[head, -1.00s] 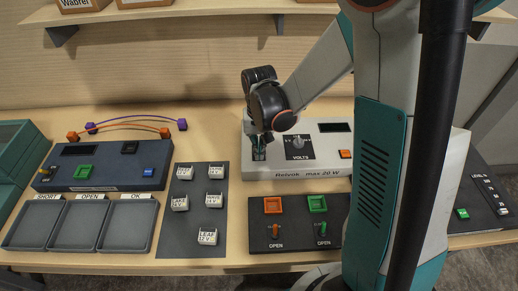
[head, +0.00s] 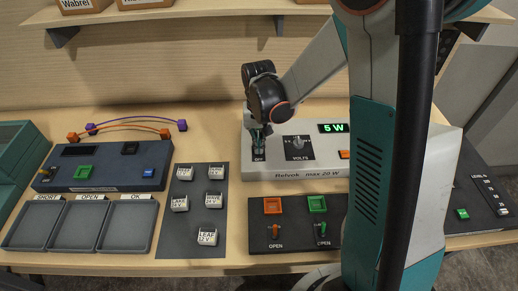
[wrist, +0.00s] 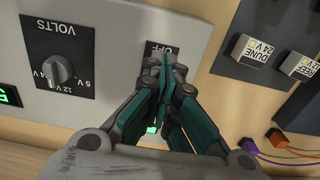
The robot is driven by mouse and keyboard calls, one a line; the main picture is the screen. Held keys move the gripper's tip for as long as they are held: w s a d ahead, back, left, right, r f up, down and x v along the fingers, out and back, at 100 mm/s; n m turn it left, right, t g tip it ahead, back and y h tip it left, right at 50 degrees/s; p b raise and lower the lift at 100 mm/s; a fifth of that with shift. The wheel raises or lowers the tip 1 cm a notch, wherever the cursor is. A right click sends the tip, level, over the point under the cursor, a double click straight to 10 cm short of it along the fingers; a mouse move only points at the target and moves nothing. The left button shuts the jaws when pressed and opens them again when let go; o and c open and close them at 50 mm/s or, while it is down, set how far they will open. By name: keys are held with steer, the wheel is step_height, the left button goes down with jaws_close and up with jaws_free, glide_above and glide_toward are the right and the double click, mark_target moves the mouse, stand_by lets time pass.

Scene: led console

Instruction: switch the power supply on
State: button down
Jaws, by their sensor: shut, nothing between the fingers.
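My gripper (head: 258,140) is shut and empty over the dark switch plate at the box's left. The "OFF" label (head: 259,158) shows just in front of the fingers. In the wrist view my gripper (wrist: 165,65) covers most of the plate, hiding the switch lever; a green light (wrist: 152,129) shows between the fingers.
The VOLTS knob (head: 298,143) stands right beside the gripper, with an orange button (head: 344,154) further right. A panel with two switches (head: 290,240) lies in front. Several labelled blocks lie on a dark mat (head: 180,235). My arm hides part of the right side.

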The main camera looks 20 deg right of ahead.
steer(key=shift+w+d+f, duration=0.15)
steer(key=shift+f, duration=0.1)
steer(key=shift+r, duration=0.1)
steer(key=shift+r+p, duration=0.65)
steer(key=shift+r, duration=0.15)
steer(key=shift+s+r+p, duration=0.15)
steer(key=shift+r+p, duration=0.65)
steer(key=shift+r, duration=0.55)
steer(key=shift+s+r+p, duration=0.1)
steer(key=shift+r+p, duration=0.7)
steer(key=shift+r, duration=0.55)
steer(key=shift+a, duration=0.2)
